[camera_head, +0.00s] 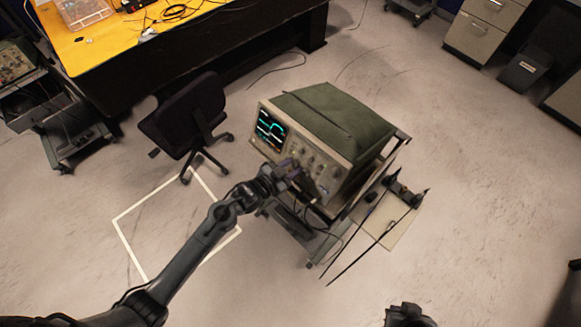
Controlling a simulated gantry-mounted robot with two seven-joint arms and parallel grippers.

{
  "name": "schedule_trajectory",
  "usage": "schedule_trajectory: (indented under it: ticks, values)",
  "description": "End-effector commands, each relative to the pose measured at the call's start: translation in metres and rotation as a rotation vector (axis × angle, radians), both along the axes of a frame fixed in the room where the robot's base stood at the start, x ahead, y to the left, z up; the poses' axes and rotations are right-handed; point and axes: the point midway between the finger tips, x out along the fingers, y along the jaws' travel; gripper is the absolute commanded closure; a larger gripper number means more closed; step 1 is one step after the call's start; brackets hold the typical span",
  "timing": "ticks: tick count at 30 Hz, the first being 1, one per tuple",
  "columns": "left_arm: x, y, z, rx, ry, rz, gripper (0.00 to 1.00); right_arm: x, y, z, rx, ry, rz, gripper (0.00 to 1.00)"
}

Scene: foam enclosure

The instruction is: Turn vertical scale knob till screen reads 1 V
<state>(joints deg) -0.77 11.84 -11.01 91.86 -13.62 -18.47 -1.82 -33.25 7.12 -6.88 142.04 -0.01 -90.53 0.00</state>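An oscilloscope (325,174) with a beige front panel and a green cover stands on a cart in the middle of the view. Its screen (270,130) is lit with cyan traces on black; the reading is too small to make out. Several knobs sit on the panel right of the screen. My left gripper (290,172) is at the front panel, just below and right of the screen, over the knob area. Its fingers are too small to tell whether they are open or touch a knob. Part of my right arm shows at the bottom edge; its gripper cannot be made out.
The cart (317,245) holds the oscilloscope, with cables hanging at its front. A dark chair (186,114) stands to the left. A yellow-topped table (120,45) is at the upper left. A white outline (122,238) marks the floor.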

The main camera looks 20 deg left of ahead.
Motion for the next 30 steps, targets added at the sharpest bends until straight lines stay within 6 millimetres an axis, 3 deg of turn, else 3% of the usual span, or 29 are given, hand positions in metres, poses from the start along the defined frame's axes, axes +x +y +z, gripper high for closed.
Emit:
schedule_trajectory:
  ticks: [5, 12, 20, 30]
  values:
    - [0.000, 0.000, 0.000, 0.000, 0.000, 0.000, 0.68, 0.000, 0.000, 0.000, 0.000, 0.000, 0.000, 1.00]
    - [0.000, 0.000, 0.000, 0.000, 0.000, 0.000, 1.00, 0.000, 0.000, 0.000, 0.001, -0.001, -0.001, 1.00]
    - [0.000, 0.000, 0.001, -0.018, 0.007, 0.009, 1.00, 0.000, 0.001, 0.004, 0.006, -0.001, -0.003, 1.00]
    - [0.000, -0.001, 0.005, -0.168, 0.071, 0.081, 1.00, 0.000, 0.002, 0.028, 0.008, -0.001, -0.005, 1.00]
